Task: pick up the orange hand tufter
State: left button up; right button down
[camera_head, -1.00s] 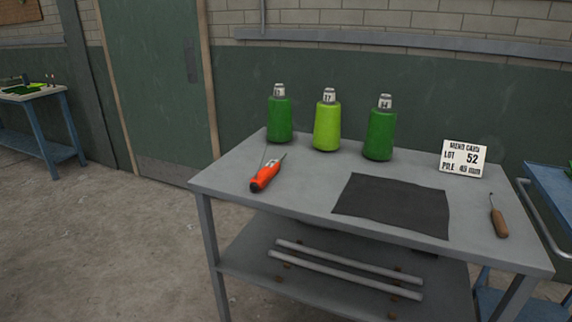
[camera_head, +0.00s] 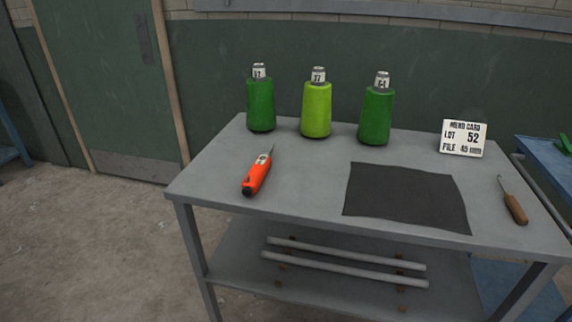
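The orange hand tufter (camera_head: 257,175) lies on the left part of the grey table (camera_head: 300,185). Its black butt end points toward the table's front edge and its thin metal needle points to the back. Nothing touches or covers it. Neither of my grippers shows in the head view.
Three yarn cones, dark green (camera_head: 261,105), lime (camera_head: 316,108) and dark green (camera_head: 376,115), stand along the table's back. A blue bench (camera_head: 545,170) adjoins at right.

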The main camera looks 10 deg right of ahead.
aim_at(257, 173)
jog(key=i+j+z, duration=0.2)
jog(key=z, duration=0.15)
jog(key=i+j+z, duration=0.1)
jog(key=j+z, duration=0.3)
